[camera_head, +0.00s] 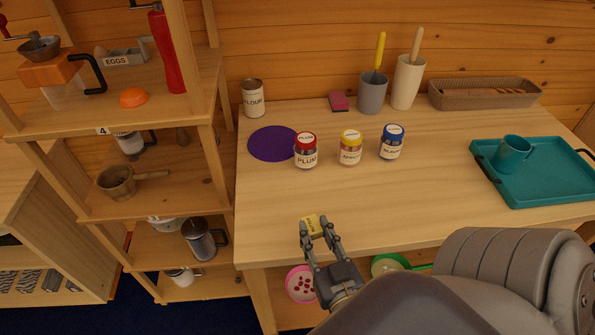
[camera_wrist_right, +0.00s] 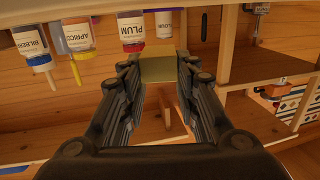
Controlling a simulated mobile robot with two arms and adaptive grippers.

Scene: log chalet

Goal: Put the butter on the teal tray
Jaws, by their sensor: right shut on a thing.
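The butter, a small yellow block (camera_head: 312,223), is held between the fingertips of my right gripper (camera_head: 317,231), over the front edge of the table in the head view. In the right wrist view the butter (camera_wrist_right: 158,66) sits between the fingers, with its flat yellow face showing. The teal tray (camera_head: 550,187) lies at the right end of the table, well to the right of my right gripper. A teal mug (camera_head: 512,152) stands on its left back part. My left gripper is not in view.
Plum (camera_head: 306,157), apricot (camera_head: 350,152) and blue-lidded (camera_head: 392,146) jars stand mid-table, beside a purple round mat (camera_head: 268,144). Cups, a flour can (camera_head: 254,98) and a basket (camera_head: 485,103) line the back. The table front between gripper and tray is clear. Shelves (camera_head: 150,200) stand left.

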